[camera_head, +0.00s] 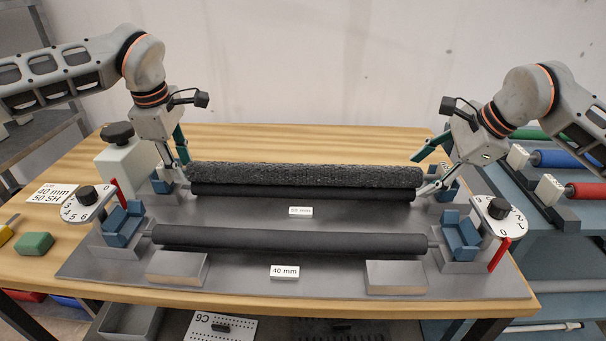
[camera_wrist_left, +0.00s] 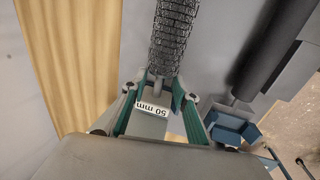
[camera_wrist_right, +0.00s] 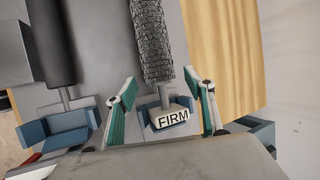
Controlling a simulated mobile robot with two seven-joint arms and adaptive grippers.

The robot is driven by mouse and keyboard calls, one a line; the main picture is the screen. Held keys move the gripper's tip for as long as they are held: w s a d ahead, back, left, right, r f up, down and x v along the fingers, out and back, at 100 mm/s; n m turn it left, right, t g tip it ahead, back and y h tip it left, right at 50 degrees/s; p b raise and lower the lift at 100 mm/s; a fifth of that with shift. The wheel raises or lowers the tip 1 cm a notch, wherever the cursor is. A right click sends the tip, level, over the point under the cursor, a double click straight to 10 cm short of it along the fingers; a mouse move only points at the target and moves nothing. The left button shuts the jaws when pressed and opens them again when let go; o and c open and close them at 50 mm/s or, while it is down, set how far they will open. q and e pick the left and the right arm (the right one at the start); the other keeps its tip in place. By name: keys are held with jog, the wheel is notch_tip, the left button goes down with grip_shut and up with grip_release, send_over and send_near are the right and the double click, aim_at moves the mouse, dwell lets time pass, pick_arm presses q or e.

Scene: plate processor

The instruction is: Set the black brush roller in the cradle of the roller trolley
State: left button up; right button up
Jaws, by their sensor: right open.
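The black brush roller (camera_head: 305,175), with a bumpy, net-like surface, lies across the back of the grey metal plate. A smooth dark band along its underside looks like a second cylinder or its shadow; I cannot tell. My left gripper (camera_head: 184,160) is at its left end. In the left wrist view its fingers (camera_wrist_left: 160,78) flank the shaft closely; contact is unclear. My right gripper (camera_head: 420,172) is at the right end. In the right wrist view its fingers (camera_wrist_right: 163,88) stand wide apart around the shaft (camera_wrist_right: 164,95), clear of it. The roller trolley (camera_head: 566,215) stands at right.
A smooth black roller (camera_head: 290,240) lies in front, between blue holders (camera_head: 122,226) and (camera_head: 461,236). Numbered dials (camera_head: 88,203) and (camera_head: 499,216) flank the plate. Blue (camera_head: 562,159) and red (camera_head: 586,190) rollers are on the trolley. A green block (camera_head: 34,243) lies at left.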

pick_arm(q)
jog(key=shift+f, duration=0.45)
pick_arm(e)
jog(key=shift+w+a+f, duration=0.15)
jog(key=shift+f, duration=0.2)
pick_arm(q)
jog(key=c, duration=0.5)
pick_arm(e)
jog(key=c, duration=0.5)
pick_arm(q)
grip_shut()
pick_arm(e)
jog(key=c, duration=0.6)
grip_shut()
pick_arm(q)
jog(key=shift+r, duration=0.1)
